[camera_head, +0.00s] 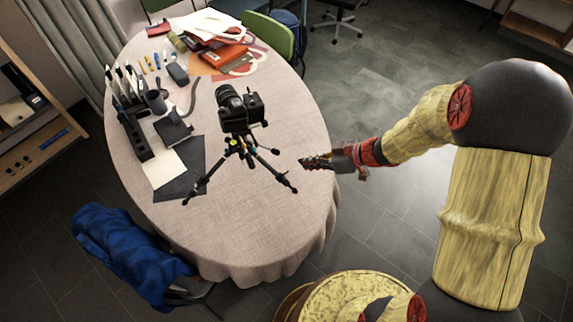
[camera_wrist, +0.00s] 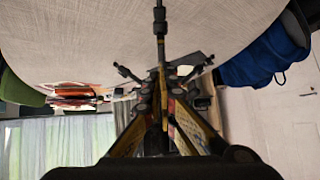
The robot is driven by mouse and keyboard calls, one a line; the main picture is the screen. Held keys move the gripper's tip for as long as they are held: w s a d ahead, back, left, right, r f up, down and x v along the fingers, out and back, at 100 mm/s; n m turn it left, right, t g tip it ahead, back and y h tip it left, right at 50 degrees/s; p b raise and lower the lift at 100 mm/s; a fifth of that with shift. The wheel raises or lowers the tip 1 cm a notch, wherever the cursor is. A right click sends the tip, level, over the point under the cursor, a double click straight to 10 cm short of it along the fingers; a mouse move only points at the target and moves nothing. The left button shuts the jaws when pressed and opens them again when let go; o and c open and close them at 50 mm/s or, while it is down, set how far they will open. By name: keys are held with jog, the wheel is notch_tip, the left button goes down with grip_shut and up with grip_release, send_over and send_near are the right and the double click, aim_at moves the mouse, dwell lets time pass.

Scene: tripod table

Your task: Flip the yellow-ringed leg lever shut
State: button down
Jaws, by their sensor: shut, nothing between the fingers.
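A black tripod (camera_head: 246,152) with a black camera (camera_head: 240,108) on top stands upright on the oval table (camera_head: 225,245). Small coloured marks show around its upper legs, but which is the yellow-ringed lever is too small to tell. One leg runs right and down towards my gripper (camera_head: 304,163), which is shut and empty, above the table's right part. In the wrist view, a tripod leg (camera_wrist: 160,22) stands at the top centre, ahead of my closed fingers (camera_wrist: 164,100). The fingers cover part of the tripod there, and contact cannot be told.
Left of the tripod are a dark mat (camera_head: 182,182), a white sheet (camera_head: 163,168) and a black organiser (camera_head: 131,130). Papers and a red pouch (camera_head: 222,57) lie at the back. A blue jacket (camera_head: 130,255) hangs over a chair. The table's front is clear.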

jog(key=b+x, duration=0.3)
jog(key=x, duration=0.7)
jog(key=shift+b, duration=0.4)
jog(key=shift+d+f, duration=0.1)
jog(key=shift+f, duration=0.05)
